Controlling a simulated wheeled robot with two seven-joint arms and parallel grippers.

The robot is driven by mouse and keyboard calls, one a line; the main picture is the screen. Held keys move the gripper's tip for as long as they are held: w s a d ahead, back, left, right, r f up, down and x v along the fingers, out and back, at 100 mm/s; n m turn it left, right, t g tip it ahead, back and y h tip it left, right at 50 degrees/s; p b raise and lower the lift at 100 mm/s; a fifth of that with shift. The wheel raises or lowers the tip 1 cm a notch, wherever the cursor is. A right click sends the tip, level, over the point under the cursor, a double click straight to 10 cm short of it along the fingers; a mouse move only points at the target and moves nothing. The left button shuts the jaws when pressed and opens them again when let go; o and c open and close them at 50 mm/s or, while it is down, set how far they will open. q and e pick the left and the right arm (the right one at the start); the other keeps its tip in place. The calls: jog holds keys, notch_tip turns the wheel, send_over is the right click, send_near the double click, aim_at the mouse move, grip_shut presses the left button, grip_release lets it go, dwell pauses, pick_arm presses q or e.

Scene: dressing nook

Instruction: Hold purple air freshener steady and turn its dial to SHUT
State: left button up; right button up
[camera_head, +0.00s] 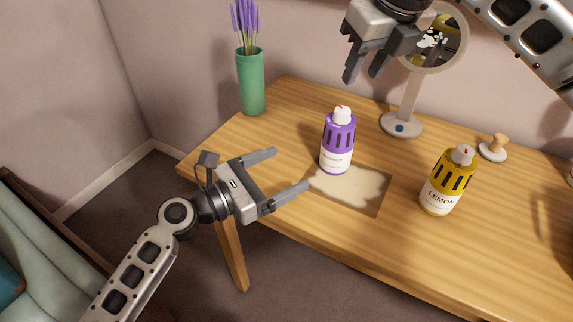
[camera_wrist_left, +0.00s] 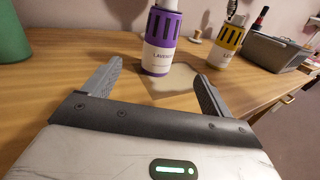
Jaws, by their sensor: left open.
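The purple air freshener (camera_head: 338,140) stands upright on the wooden table, at the back left of a pale patch on a mat. It has a white dial (camera_head: 342,115) with a red mark on top; the dial's setting is too small to read. In the left wrist view the purple air freshener (camera_wrist_left: 161,42) stands just beyond the fingers, its top cut off. My left gripper (camera_head: 290,170) is open and empty, to the left of it with the fingers pointing at it. My right gripper (camera_head: 364,65) hangs above and behind it, its fingers pointing down, apart from it.
A yellow lemon air freshener (camera_head: 441,187) stands to the right. A round mirror on a stand (camera_head: 402,124), a wooden-knobbed piece (camera_head: 493,150) and a green vase (camera_head: 251,85) with lavender stand farther back. A grey box (camera_wrist_left: 273,52) shows at right in the wrist view.

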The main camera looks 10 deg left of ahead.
aim_at(343, 141)
pick_arm(q)
jog(key=shift+w+d+r, duration=0.1)
jog(key=shift+w+d, duration=0.1)
jog(key=x, duration=1.5)
jog(key=shift+w+d, duration=0.1)
